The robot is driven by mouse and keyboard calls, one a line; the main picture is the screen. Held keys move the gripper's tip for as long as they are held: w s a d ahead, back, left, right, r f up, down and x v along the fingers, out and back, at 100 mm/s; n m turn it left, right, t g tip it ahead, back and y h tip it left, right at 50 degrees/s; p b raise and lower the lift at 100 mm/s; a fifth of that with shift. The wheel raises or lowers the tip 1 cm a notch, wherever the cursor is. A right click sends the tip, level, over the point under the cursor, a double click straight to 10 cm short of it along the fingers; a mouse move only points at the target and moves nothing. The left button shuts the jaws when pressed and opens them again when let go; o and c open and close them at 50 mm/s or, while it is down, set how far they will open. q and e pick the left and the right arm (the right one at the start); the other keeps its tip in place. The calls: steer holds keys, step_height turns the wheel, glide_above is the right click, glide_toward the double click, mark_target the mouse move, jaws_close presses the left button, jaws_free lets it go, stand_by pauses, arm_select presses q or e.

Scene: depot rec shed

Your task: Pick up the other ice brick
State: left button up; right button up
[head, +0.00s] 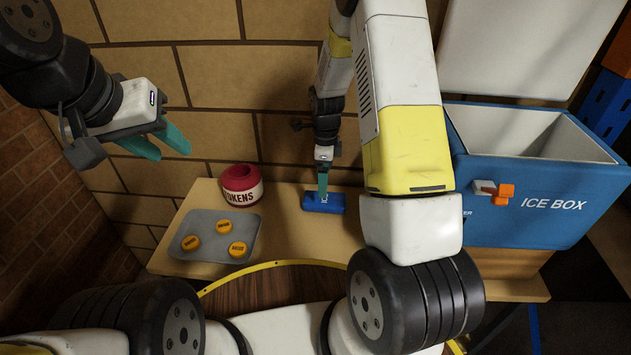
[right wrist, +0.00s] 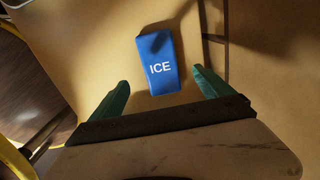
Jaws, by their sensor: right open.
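A blue ice brick (head: 337,204) lies flat at the back of the low wooden table. In the right wrist view the brick (right wrist: 158,55) shows white "ICE" lettering and a shadow across its far end. My right gripper (head: 323,196) is over the brick, pointing down. In the wrist view its green fingers (right wrist: 160,76) are apart, with the brick's near end between and beyond them and gaps on both sides. No contact shows. My left gripper (head: 173,155) hangs in the air at upper left, its fingers apart and empty. No second ice brick shows.
A blue ice box (head: 520,230) stands open at right, its lid (head: 530,45) raised; its floor is hidden. A red token pot (head: 242,190) and a grey tray (head: 196,217) with yellow tokens sit at the table's left. A brick wall stands close behind.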

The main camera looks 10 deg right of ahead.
mark_target(325, 202)
step_height(325, 202, down, 8)
steer(key=shift+d+r, duration=0.1)
steer(key=shift+d, duration=0.05)
steer(key=c, duration=1.8)
steer(key=shift+c, duration=0.2)
steer(key=shift+r, duration=0.1)
